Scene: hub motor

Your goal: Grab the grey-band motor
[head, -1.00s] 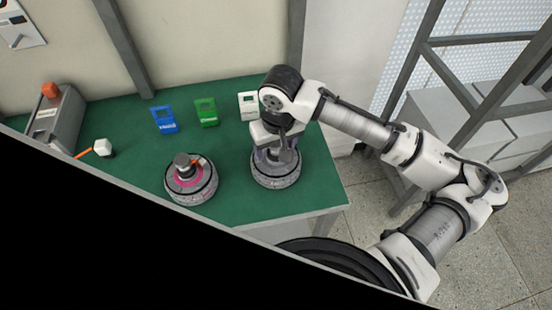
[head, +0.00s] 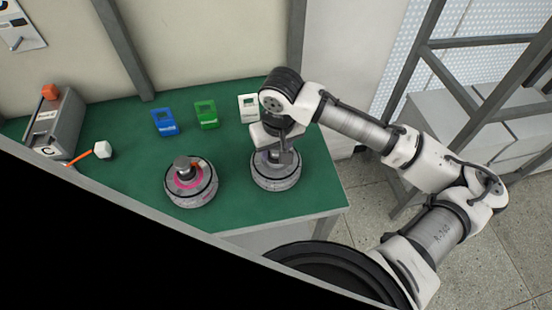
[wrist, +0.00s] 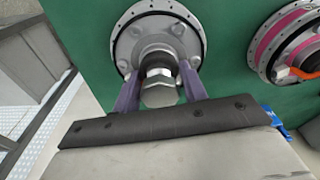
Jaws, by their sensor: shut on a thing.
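The grey-band motor (head: 275,177) is a round grey hub standing on the green table near its right end. It also shows in the wrist view (wrist: 193,24), with a metal shaft and nut (wrist: 160,90) at its centre. My gripper (wrist: 160,82) is over this motor, its two purple fingers on either side of the shaft and shut on it. In the head view my gripper and wrist hide part of the motor's top. A second motor with a pink band (head: 190,186) stands to the left, apart from my gripper; its edge shows in the wrist view (wrist: 290,45).
Blue (head: 165,121), green (head: 207,115) and white (head: 248,107) card-like stands are in a row behind the motors. A grey box (head: 55,125) and a white block on an orange stick (head: 102,150) are at left. The green table (head: 130,135) ends just right of the grey-band motor.

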